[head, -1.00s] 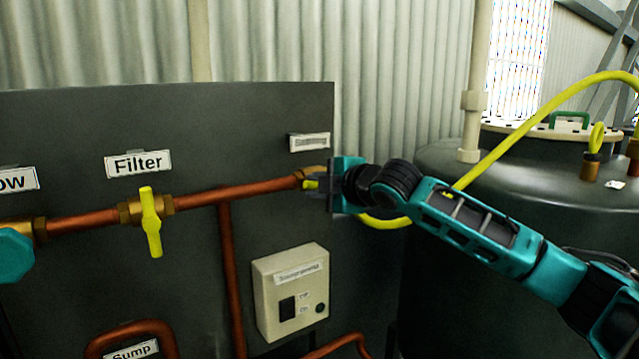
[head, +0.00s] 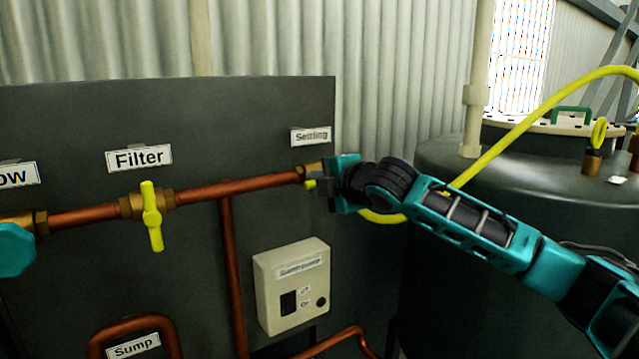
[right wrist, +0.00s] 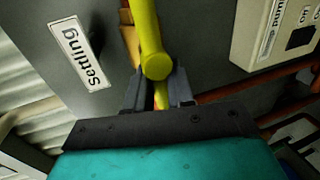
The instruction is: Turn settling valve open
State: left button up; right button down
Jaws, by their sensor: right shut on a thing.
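The settling valve's yellow handle (right wrist: 157,62) shows in the right wrist view, between the two fingers of my right gripper (right wrist: 160,92). The "Settling" label (right wrist: 82,55) is beside it on the dark panel. In the head view the label (head: 311,136) sits just above my right gripper (head: 318,187). The gripper is shut on the handle and hides most of it; a small yellow bit (head: 310,184) shows at the fingers. A brass fitting (head: 310,167) is behind it.
The Filter valve (head: 151,215) has a near-upright yellow handle on the copper pipe (head: 240,187). A beige switch box (head: 292,288) is below the gripper. A dark tank (head: 520,190) and yellow hose (head: 520,125) are at the right. The panel between Filter and Settling is clear.

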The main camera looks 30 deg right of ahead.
jog(key=c, duration=1.1)
grip_release()
jog(key=shift+c, duration=0.2)
jog(key=b+v, duration=0.1)
jog(key=v, duration=1.2)
jog(key=s+a+f+m+g+y, duration=0.15)
jog(key=a+f+m, duration=0.35)
jog(key=f, duration=0.8)
jog(key=a+f+m+y, duration=0.2)
jog(key=a+f, duration=0.5)
jog(key=f, duration=0.5)
jog(key=s+a+f+m+g+h, duration=0.1)
jog(key=s+f+m+g+h, duration=0.1)
jog(key=s+f+m, duration=0.8)
jog(key=s+f+h, duration=0.1)
jog(key=s+f, duration=0.7)
jog(key=f, duration=0.3)
jog(key=shift+s+f, duration=0.4)
